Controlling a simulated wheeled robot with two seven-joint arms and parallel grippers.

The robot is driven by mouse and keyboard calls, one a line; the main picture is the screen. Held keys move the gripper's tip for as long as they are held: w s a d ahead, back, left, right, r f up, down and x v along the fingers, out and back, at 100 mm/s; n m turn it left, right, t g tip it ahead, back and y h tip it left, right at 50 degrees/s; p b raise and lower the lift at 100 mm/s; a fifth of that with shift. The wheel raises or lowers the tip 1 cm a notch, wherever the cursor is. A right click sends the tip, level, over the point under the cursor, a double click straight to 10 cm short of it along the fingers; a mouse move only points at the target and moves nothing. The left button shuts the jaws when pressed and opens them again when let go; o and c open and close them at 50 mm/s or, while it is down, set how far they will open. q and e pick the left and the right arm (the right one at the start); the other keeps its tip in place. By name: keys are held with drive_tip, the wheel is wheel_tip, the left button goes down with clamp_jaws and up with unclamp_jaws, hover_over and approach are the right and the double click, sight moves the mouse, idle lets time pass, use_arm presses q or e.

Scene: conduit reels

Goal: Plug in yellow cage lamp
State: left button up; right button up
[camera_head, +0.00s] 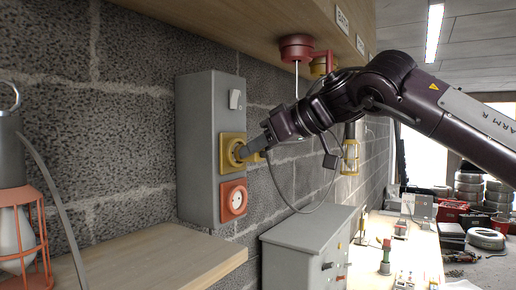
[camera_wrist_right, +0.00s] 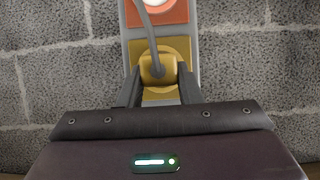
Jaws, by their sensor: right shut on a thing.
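The grey socket box (camera_head: 200,150) on the block wall has a rocker switch, a yellow socket (camera_head: 228,150) and a red socket (camera_head: 233,200) below it. My right gripper (camera_head: 248,152) is at the yellow socket. In the right wrist view, its fingers (camera_wrist_right: 158,82) are shut on the yellow plug (camera_wrist_right: 156,66), which lies over the yellow socket plate (camera_wrist_right: 175,50). Whether the plug is fully seated is hidden. A grey cord runs from the plug. The yellow cage lamp (camera_head: 350,157) hangs beyond my right arm. My left gripper is not in view.
A red cage lamp (camera_head: 20,225) hangs at the near left above a wooden shelf (camera_head: 140,262). A grey cabinet (camera_head: 305,240) stands below the sockets, beside a cluttered bench.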

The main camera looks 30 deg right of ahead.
drive_tip(key=shift+w+a, duration=0.2)
drive_tip(key=shift+w, duration=0.2)
drive_tip(key=o, duration=1)
drive_tip(key=shift+s+d, duration=0.1)
drive_tip(key=shift+s, duration=0.05)
drive_tip(key=b+v, duration=0.3)
drive_tip(key=v, duration=0.4)
drive_tip(key=shift+s+r, duration=0.15)
drive_tip(key=shift+r, duration=0.05)
